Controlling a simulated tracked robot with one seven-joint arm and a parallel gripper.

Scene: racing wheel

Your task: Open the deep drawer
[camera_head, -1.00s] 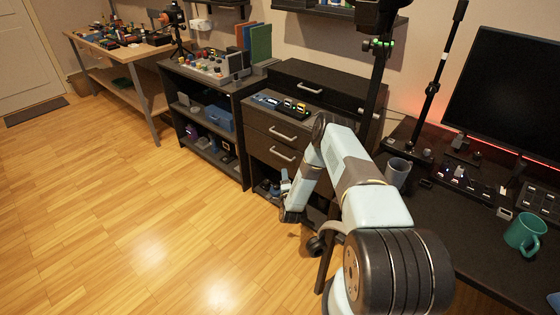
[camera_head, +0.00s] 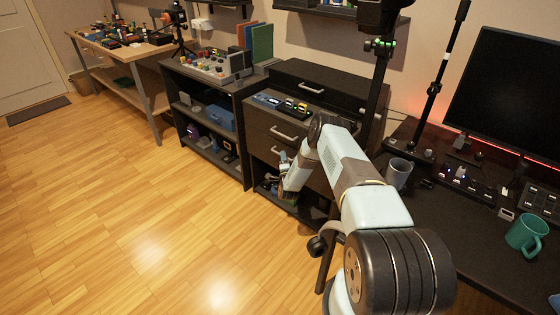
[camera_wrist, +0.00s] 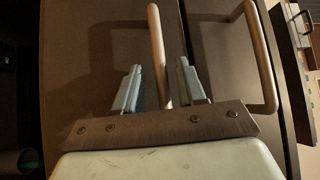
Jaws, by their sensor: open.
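The deep drawer (camera_head: 259,148) is the lower drawer front of the dark cabinet, below a shallower drawer (camera_head: 262,121). It looks closed. In the wrist view its brown front (camera_wrist: 90,50) fills the left side, turned sideways. Its bar handle (camera_wrist: 155,40) runs down between the fingers of my gripper (camera_wrist: 160,88); the handle (camera_head: 279,153) also shows in the head view. My gripper is open, with one finger on each side of the handle and gaps visible. Whether the fingertips reach fully past the bar is unclear. My arm hides part of the drawer in the head view.
The upper drawer's handle (camera_wrist: 264,55) lies to the right in the wrist view. An open shelf unit (camera_head: 205,120) stands left of the cabinet. A desk with a grey mug (camera_head: 398,174) and teal mug (camera_head: 526,236) is at right. The wooden floor (camera_head: 120,210) is clear.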

